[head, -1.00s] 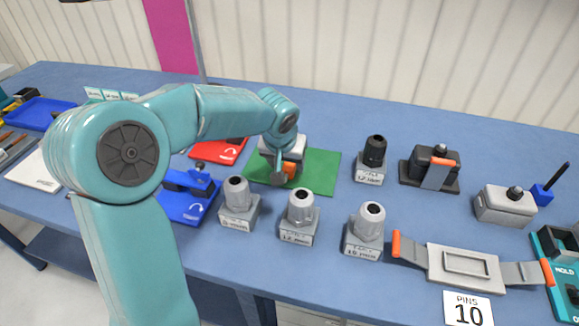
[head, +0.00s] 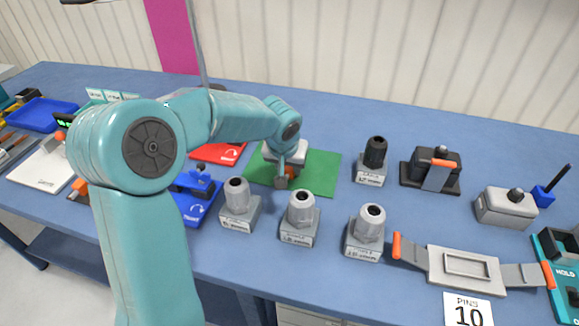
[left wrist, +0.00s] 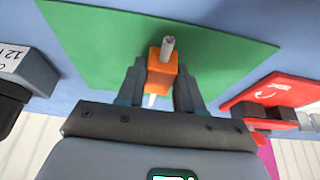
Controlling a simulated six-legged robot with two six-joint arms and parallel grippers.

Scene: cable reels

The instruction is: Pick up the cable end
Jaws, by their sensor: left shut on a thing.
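The cable end shows best in the left wrist view as an orange block (left wrist: 161,73) with a short grey-white stub (left wrist: 168,47) sticking out of its far side. More white shows below the block. My left gripper (left wrist: 160,88) is shut on the orange block, one dark finger on each side, over a green mat (left wrist: 90,45). I cannot tell whether the block touches the mat. My right gripper is not in view.
Several grey cable glands stand in front of the mat, one nearby (head: 239,205). A black gland (head: 373,160) and a black clamp (head: 432,171) stand to the right. Red (head: 220,153) and blue (head: 193,198) fixtures lie left. Bare blue tabletop (head: 335,122) lies behind the mat.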

